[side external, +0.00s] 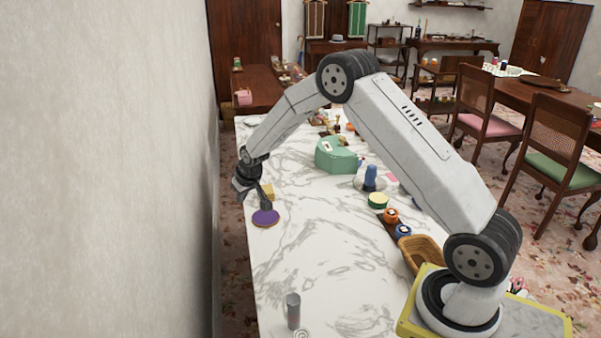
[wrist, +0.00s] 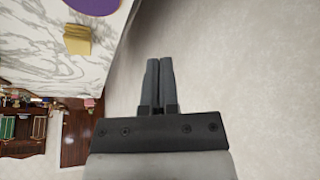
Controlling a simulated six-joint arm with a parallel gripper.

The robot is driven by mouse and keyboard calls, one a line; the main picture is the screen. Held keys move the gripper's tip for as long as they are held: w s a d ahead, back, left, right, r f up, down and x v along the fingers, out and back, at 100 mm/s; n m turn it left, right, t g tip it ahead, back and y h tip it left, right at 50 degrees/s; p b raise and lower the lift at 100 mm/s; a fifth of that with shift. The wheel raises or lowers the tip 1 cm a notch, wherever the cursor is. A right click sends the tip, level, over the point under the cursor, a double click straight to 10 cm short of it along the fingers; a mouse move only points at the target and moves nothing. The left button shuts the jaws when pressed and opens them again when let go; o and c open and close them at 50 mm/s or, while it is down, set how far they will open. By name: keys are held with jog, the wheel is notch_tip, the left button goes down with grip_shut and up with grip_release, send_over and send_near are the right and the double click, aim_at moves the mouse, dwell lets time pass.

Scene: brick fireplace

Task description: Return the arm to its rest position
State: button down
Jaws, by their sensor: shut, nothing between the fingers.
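My arm reaches across the white marble counter (side external: 300,265) toward its left edge, beside the pale wall. My gripper (side external: 240,194) hangs at the end of the arm near that edge, above and to the left of a purple disc (side external: 265,217). In the wrist view my gripper (wrist: 159,62) shows two dark fingers side by side, closed together with nothing between them. The fingers lie against the background of the plain wall. The purple disc also shows at the top of the wrist view (wrist: 95,5), with a yellow block (wrist: 77,40) close by.
The grey-white wall (side external: 110,170) stands close on the left. A green box (side external: 335,155), a blue item (side external: 370,177), small round tins (side external: 391,215) and a wicker basket (side external: 420,252) line the counter's right side. A grey cylinder (side external: 293,310) stands in front. The middle front is bare.

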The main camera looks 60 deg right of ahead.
jog(key=s+a+r, duration=0.2)
jog(key=s+a, duration=0.2)
jog(key=s, duration=0.6)
jog(key=s+a+r+n+g, duration=0.1)
jog(key=s+a+r, duration=0.2)
jog(key=s, duration=0.6)
jog(key=s+a+r+n+g+y, duration=0.1)
jog(key=s+a, duration=0.4)
jog(key=s, duration=0.5)
jog(key=shift+v, duration=0.85)
jog(key=w+d+f+n+y, duration=0.15)
jog(key=w+d, duration=0.25)
jog(key=w, duration=0.5)
jog(key=w+d+f+n, duration=0.2)
jog(key=w+d+n, duration=0.1)
jog(key=w, duration=0.6)
jog(key=w+d+f+n, duration=0.2)
jog(key=w+d, duration=0.2)
jog(key=w, duration=0.5)
jog(key=w+d+f+n+y, duration=0.1)
jog(key=w+d+f+n, duration=0.2)
jog(key=w+d+f, duration=0.2)
jog(key=shift+w+d+f, duration=0.25)
jog(key=shift+w+d, duration=0.35)
jog(key=shift+w, duration=0.25)
jog(key=shift+f, duration=0.1)
